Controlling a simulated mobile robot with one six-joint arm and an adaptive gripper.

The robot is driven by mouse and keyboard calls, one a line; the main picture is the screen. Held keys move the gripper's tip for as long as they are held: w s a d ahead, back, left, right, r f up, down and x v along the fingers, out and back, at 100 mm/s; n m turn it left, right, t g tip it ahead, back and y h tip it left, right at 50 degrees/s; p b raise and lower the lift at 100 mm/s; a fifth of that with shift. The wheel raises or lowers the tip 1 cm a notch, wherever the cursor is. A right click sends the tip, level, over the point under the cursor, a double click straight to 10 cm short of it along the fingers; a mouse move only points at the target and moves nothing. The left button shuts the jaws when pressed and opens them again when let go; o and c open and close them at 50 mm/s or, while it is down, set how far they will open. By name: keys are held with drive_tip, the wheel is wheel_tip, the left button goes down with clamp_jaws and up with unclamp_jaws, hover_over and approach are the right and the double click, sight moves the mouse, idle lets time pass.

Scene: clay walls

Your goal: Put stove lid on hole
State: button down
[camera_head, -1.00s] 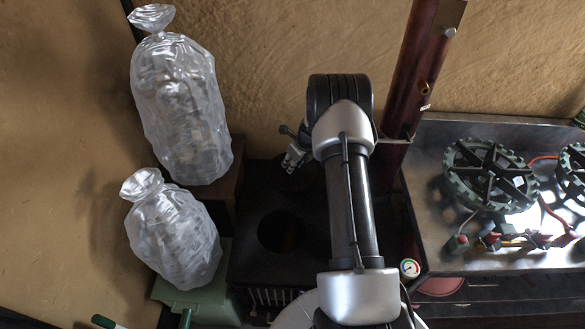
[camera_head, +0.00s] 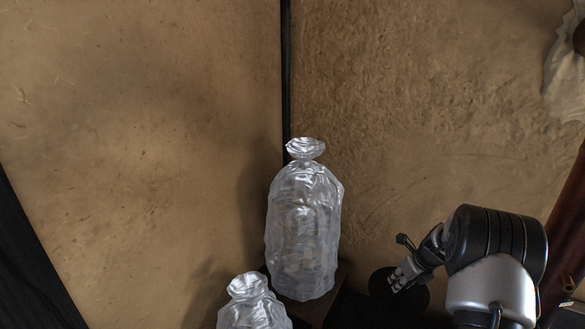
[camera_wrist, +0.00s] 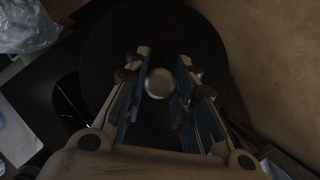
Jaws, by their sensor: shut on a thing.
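The stove lid (camera_wrist: 110,52) is a round black disc with a silver knob (camera_wrist: 159,83). My gripper (camera_wrist: 160,82) is shut on the knob from above, one finger on each side. In the head view, my gripper (camera_head: 399,279) is at lower right over the dark lid (camera_head: 413,297). The black stove top (camera_wrist: 30,88) lies under and left of the lid. A dark round hole (camera_wrist: 70,96) shows left of the lid in the wrist view, partly covered by my gripper. I cannot tell whether the lid touches the stove top.
A tall clear plastic bag (camera_head: 303,235) stands left of my gripper on a dark block. A smaller bag (camera_head: 252,304) is nearer, cut by the lower edge. A clay wall (camera_head: 420,120) rises behind, close to the lid's right side in the wrist view.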

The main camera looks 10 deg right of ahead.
drive_tip(key=s+a+r+n+g+y, duration=0.1)
drive_tip(key=s+a+n+g+y, duration=0.15)
drive_tip(key=a+n, duration=0.7)
drive_tip(key=s+a+r+n+g+y, duration=0.1)
drive_tip(key=s+a+n+g+y, duration=0.15)
drive_tip(key=a+n, duration=0.65)
drive_tip(key=s+a+r+n+g+h, duration=0.2)
drive_tip(key=s+a+n, duration=0.3)
drive_tip(key=n, duration=0.3)
drive_tip(key=s+a+r+n+g+h, duration=0.1)
drive_tip(key=s+a+r+n+h, duration=0.1)
drive_tip(key=s+a+n, duration=0.3)
drive_tip(key=s+n+h, duration=0.1)
drive_tip(key=n, duration=0.1)
drive_tip(key=shift+n+g+h, duration=0.3)
drive_tip(key=shift+n+g, duration=0.05)
drive_tip(key=shift+g, duration=0.05)
